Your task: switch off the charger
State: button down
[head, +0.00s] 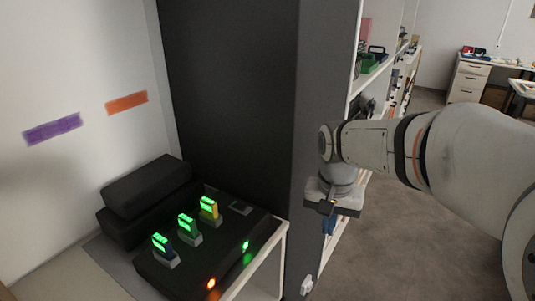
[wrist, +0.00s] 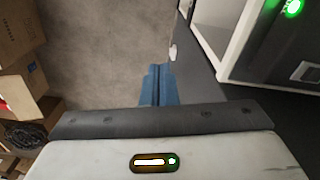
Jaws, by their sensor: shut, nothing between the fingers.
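The charger (head: 158,272) is a long black box on a white stand at the lower middle of the head view. Three slots on its top hold battery packs with green lights. Its front face carries an orange-lit round spot (head: 211,284) and a green-lit one (head: 246,246); I cannot tell which is a switch. Part of the charger also shows at the upper right of the wrist view (wrist: 262,62). My gripper (head: 330,226) is to the right of the charger, apart from it, beside the dark panel. Its blue fingers (wrist: 158,72) are shut and empty, pointing downward.
A tall dark panel (head: 235,90) stands behind the charger. A small white fitting (head: 307,285) sits low near its edge and also shows in the wrist view (wrist: 173,52). Shelves (head: 372,78) stand behind my gripper. Cartons (wrist: 20,90) lie left in the wrist view, with bare floor between.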

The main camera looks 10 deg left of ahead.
jog(key=w+a+r+m+p, duration=0.1)
jog(key=w+a+r+p, duration=0.25)
jog(key=a+r, duration=0.2)
jog(key=w+a+r+p, duration=0.3)
jog(key=a+r+p, duration=0.1)
jog(key=a, duration=0.3)
notch_tip(320, 180, up, 3)
jog(key=m+g+h+p, duration=0.1)
jog(key=m+p, duration=0.1)
jog(key=p, duration=0.3)
send_over(243, 207)
jog(key=a, duration=0.2)
jog(key=shift+w+a+f, duration=0.1)
jog(key=shift+w+f, duration=0.15)
jog(key=shift+w, duration=0.2)
jog(key=f, duration=0.4)
jog(key=d+f+p, duration=0.1)
jog(key=f, duration=0.4)
jog(key=f+p, duration=0.1)
jog(key=f, duration=0.4)
jog(key=shift+s+d, duration=0.35)
